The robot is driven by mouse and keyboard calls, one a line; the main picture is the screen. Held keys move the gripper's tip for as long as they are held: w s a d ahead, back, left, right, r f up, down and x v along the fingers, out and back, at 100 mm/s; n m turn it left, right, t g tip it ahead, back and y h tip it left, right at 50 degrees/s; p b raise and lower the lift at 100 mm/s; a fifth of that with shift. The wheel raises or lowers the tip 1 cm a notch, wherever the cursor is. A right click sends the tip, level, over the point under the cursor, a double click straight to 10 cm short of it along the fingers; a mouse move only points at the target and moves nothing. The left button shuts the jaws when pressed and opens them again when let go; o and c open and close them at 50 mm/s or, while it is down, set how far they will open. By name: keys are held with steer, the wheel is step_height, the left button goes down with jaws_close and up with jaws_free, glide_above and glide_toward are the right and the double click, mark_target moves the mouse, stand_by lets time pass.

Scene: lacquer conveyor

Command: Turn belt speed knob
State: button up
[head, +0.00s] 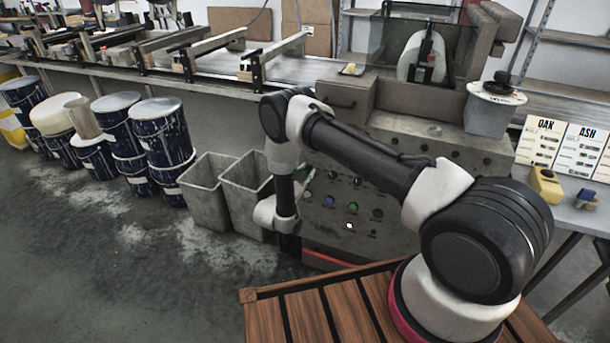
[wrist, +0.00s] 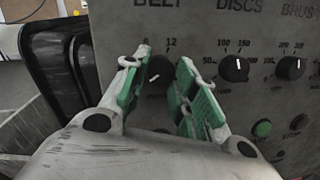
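The belt speed knob (wrist: 161,73) is a round black dial with a white pointer mark, under the word BELT on the grey control panel (wrist: 205,45). The numbers 6 and 12 show above it. My gripper (wrist: 157,66) is open, with its two green-padded fingers at the left and right of the knob. I see gaps beside the knob, and I cannot tell how far the fingertips are from the panel. In the head view the panel (head: 325,222) is on the machine's front, and my wrist hides the belt knob there.
The DISCS knob (wrist: 233,68) and the brush knob (wrist: 291,67) are to the right. A green button (wrist: 262,128) lies below them. Two grey bins (head: 205,200) stand left of the panel. A wooden slatted platform (head: 305,315) is in front.

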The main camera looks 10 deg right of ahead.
steer(key=shift+m, duration=0.4)
steer(key=shift+c, duration=0.3)
steer(key=m+g, duration=0.1)
steer(key=m, duration=0.3)
steer(key=shift+w+a+r, duration=0.1)
steer(key=m+g, duration=0.1)
steer(key=m, duration=0.4)
steer(key=shift+r+m, duration=0.15)
steer(key=shift+m, duration=0.25)
steer(key=m+g+y, duration=0.1)
steer(key=m, duration=0.4)
steer(key=shift+r, duration=0.15)
steer(key=shift+r+m+y, duration=0.1)
steer(key=shift+m+y, duration=0.3)
steer(key=shift+m, duration=1.8)
steer(key=o, duration=1)
steer(key=shift+o, duration=0.2)
